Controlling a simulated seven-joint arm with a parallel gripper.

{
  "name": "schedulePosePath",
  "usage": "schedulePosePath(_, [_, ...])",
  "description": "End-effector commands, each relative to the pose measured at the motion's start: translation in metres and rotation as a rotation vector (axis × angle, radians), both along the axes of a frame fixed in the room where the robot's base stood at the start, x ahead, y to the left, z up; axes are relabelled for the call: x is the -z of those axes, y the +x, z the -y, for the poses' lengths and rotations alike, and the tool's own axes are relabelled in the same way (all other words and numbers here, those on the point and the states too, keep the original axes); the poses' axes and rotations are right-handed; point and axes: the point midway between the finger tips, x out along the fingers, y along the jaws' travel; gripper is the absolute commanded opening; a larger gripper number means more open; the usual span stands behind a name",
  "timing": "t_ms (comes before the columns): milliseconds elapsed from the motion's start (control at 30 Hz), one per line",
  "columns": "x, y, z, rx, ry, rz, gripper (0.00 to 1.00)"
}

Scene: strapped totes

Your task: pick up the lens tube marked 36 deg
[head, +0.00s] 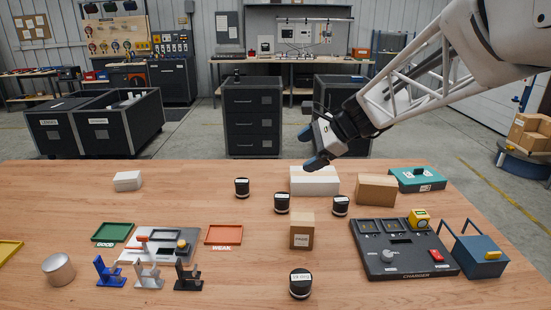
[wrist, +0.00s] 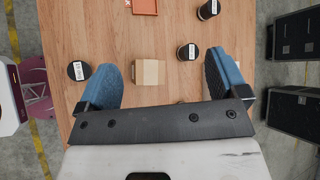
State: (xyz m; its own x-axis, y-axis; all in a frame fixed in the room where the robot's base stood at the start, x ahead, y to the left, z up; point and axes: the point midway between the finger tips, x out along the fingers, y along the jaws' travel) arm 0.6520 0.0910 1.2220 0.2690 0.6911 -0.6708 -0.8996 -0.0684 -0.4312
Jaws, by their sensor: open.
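Several short black lens tubes with white labels stand upright on the wooden table. In the head view they are at the back left (head: 242,187), the middle (head: 281,203), the right (head: 340,206) and the front (head: 300,283). Their labels are too small to read, so I cannot tell which is marked 36 deg. In the wrist view, tubes show at the left (wrist: 78,71), centre (wrist: 187,52) and top (wrist: 209,9); another is partly hidden by my gripper. My gripper (head: 311,148), also in the wrist view (wrist: 172,78), is open and empty, well above the table.
A small cardboard box (head: 302,232) stands among the tubes; a white box (head: 314,181) and brown box (head: 376,190) are behind. A charger (head: 405,265) and blue tote (head: 480,262) are right. A red tray (head: 223,235) and coloured stands (head: 148,275) are left.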

Motion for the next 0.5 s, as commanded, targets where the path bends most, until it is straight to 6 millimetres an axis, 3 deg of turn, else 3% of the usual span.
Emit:
schedulePosePath(100, [0.006, 0.039, -0.002, 0.098, 0.104, -0.067, 0.92])
schedulePosePath(300, [0.014, 0.098, -0.003, 0.248, 0.272, -0.174, 0.92])
schedulePosePath(500, [0.021, 0.133, -0.001, 0.337, 0.378, -0.244, 0.92])
